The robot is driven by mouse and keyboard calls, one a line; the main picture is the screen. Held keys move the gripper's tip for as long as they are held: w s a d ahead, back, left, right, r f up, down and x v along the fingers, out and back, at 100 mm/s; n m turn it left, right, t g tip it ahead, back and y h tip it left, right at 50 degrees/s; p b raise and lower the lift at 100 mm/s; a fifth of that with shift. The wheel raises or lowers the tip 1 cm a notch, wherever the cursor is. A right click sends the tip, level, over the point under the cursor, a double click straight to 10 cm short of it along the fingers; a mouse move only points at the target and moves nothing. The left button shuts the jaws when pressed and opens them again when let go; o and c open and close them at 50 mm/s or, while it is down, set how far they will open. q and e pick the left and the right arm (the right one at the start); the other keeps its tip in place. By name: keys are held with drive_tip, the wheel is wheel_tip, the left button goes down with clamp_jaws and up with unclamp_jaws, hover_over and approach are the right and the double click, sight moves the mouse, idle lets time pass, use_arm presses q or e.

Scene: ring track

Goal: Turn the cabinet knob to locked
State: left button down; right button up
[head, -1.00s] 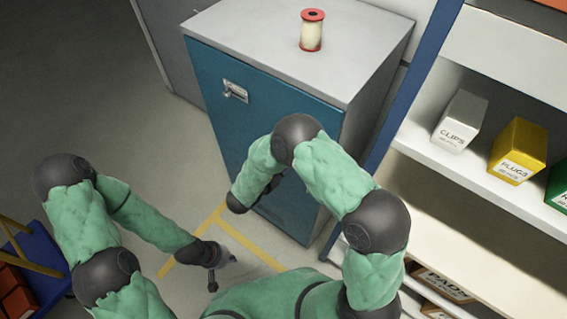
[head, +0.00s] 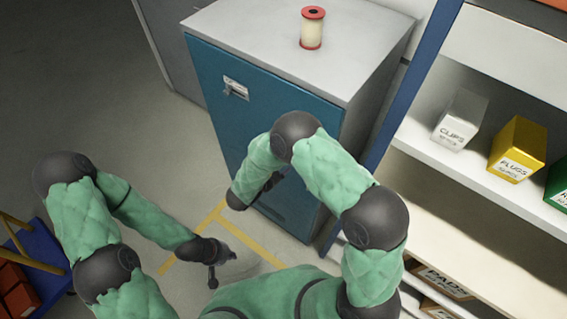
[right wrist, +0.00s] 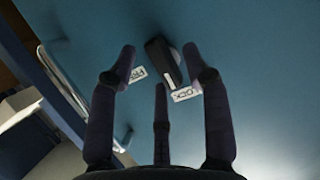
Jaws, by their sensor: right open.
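The blue cabinet (head: 215,75) stands with its door facing me, and the door also fills much of the right wrist view (right wrist: 245,60). There the black elongated knob (right wrist: 160,60) sits on a pale round base, tilted from upper left to lower right. One white label (right wrist: 138,74) is at its left. Another (right wrist: 185,94), reading LOCK upside down, is by its lower end. My right gripper (right wrist: 159,62) is open around the knob, its fingertips apart from it. In the head view my arm mostly hides this gripper. My left gripper (head: 222,272) hangs empty over the floor, fingers spread.
A red-ended spool (head: 312,28) stands on the cabinet's grey top. A shelf unit (head: 480,185) with labelled boxes stands close at right. A blue cart (head: 45,250) is at lower left. Floor left of the cabinet is clear.

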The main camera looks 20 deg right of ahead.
drive_tip(key=v, duration=1.2)
drive_tip(key=shift+a+f, duration=0.1)
